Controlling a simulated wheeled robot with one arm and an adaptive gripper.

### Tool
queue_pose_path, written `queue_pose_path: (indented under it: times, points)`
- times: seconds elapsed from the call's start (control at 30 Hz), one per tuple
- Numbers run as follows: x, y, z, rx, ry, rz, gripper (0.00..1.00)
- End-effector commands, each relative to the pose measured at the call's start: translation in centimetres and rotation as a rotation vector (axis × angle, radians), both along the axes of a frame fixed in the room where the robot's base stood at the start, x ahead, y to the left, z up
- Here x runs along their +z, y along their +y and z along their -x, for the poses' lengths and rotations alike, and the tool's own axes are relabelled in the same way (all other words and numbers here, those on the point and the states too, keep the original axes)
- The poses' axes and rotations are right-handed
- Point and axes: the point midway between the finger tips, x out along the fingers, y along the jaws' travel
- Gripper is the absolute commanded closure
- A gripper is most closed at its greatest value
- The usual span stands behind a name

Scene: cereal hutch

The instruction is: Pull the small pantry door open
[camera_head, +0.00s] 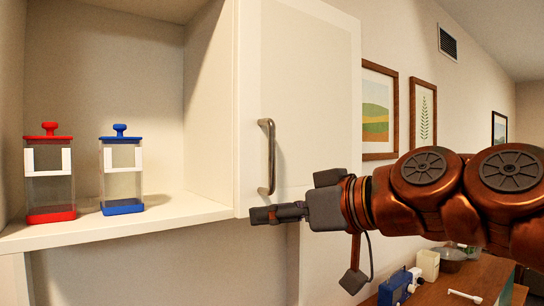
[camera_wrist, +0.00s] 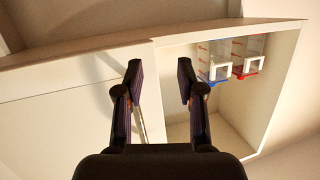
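The small pantry door (camera_head: 310,100) is a cream panel that looks closed, though a slight gap cannot be ruled out. Its metal bar handle (camera_head: 267,157) stands upright near the door's left edge. My gripper (camera_head: 262,215) reaches in from the right, in front of the door's lower edge, just below the handle's lower end. In the wrist view, which is upside down, my gripper (camera_wrist: 159,82) is open with nothing between its fingertips. The handle (camera_wrist: 141,124) shows there beside the left finger, partly hidden by it. I cannot tell whether they touch.
Left of the door is an open shelf (camera_head: 165,215) with a red-lidded canister (camera_head: 50,185) and a blue-lidded canister (camera_head: 121,180). Framed pictures (camera_head: 379,110) hang on the wall at right. Below my arm, a wooden table (camera_head: 480,275) holds several small items.

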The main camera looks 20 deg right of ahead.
Motion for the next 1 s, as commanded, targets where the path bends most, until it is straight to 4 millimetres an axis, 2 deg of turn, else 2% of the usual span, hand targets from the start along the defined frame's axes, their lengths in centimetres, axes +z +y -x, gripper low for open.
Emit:
queue_pose_path:
  times: [0.03,0.1,0.2,0.27,0.37,0.8,1.0]
  points:
    - [2.5,-1.4,0.2,-0.014,-0.069,-0.021,0.62]
    - [5.1,-3.0,0.6,-0.031,-0.143,-0.036,0.62]
    - [7.4,-4.6,1.1,-0.048,-0.213,-0.051,0.62]
    - [8.1,-5.0,1.2,-0.053,-0.234,-0.055,0.62]
    - [8.6,-4.9,0.8,-0.054,-0.244,-0.057,0.62]
    - [8.5,-1.9,-4.3,-0.052,-0.240,-0.056,0.62]
    - [8.4,-1.5,-5.3,-0.055,-0.242,-0.058,0.62]
